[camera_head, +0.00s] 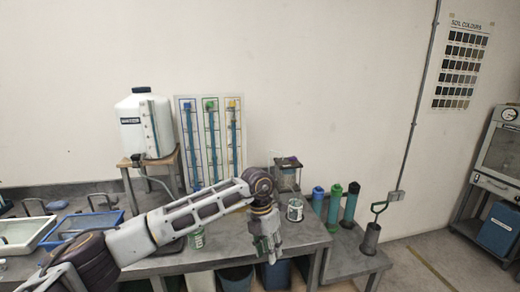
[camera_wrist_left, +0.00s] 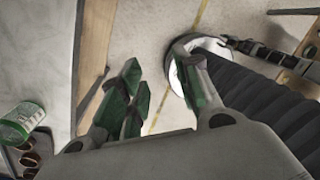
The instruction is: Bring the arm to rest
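My left arm reaches in from the lower left in the head view and crosses above the grey bench (camera_head: 315,236). Its wrist bends down, and my left gripper (camera_head: 268,251) points downward near the bench's front edge. In the left wrist view, the green-padded fingers of the left gripper (camera_wrist_left: 160,92) stand apart with floor showing between them. Nothing is held between them. My right arm and right gripper are not in view.
A white-and-green can (camera_head: 197,238) stands near my forearm, and another can (camera_head: 295,210) is behind the gripper. Green and dark cylinders (camera_head: 334,205) stand to the right. A white tank (camera_head: 143,125) and blue tray (camera_head: 85,226) are left. Dark bins (camera_head: 236,278) sit below the bench.

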